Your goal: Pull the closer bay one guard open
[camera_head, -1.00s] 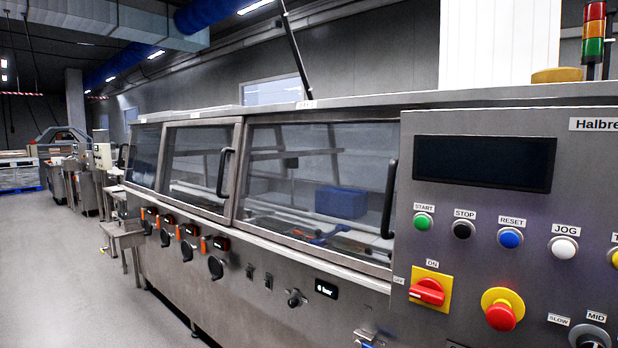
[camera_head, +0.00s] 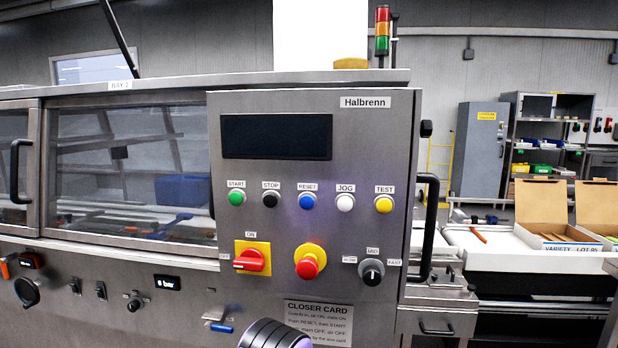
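The closer is a long steel machine with clear guards along its front. The nearer guard (camera_head: 85,185) is shut, and its right edge and handle are mostly hidden behind the control panel. A label above it appears to read BAY 2, but the digit is small. Another guard (camera_head: 8,150), with a black upright handle (camera_head: 18,170), is cut off by the left edge and also looks shut. A large black handle (camera_head: 428,225) stands just right of the panel; what it belongs to is unclear. Neither gripper shows. A dark ridged part, probably of my arm, enters at bottom centre.
The control panel (camera_head: 385,140) carries a dark screen, coloured buttons, a red rotary switch (camera_head: 252,262) on yellow, a red emergency stop (camera_head: 308,265) and a speed knob (camera_head: 371,271). Open cartons (camera_head: 545,205) sit on a table at right. A grey cabinet (camera_head: 478,150) stands behind.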

